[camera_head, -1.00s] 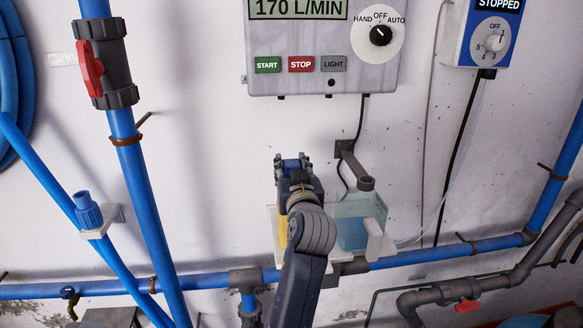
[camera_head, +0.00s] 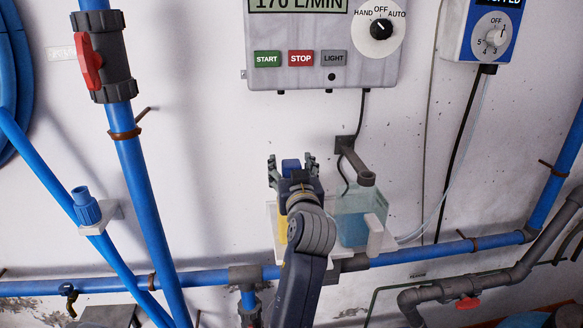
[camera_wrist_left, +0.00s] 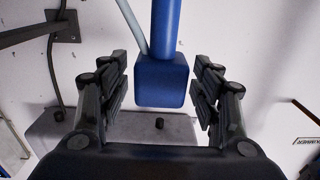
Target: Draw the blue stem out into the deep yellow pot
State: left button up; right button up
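The blue stem (camera_wrist_left: 165,30) with its square blue block (camera_wrist_left: 162,82) shows in the left wrist view. The block sits between the fingers of my left gripper (camera_wrist_left: 160,95), with a gap on each side. In the head view the blue block (camera_head: 291,165) shows between the spread fingers of my left gripper (camera_head: 292,170). My left gripper is open and not holding it. A strip of the deep yellow pot (camera_head: 282,229) shows beside my left arm, which hides most of it. I cannot tell where the stem's far end is. My right gripper is not in view.
A control box (camera_head: 325,75) hangs above. Blue pipes (camera_head: 145,190) run at the left, and another crosses below.

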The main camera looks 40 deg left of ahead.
pick_arm(q)
notch_tip(320, 180, up, 10)
dwell(0.6)
jog(key=shift+f, duration=0.1)
dwell(0.3)
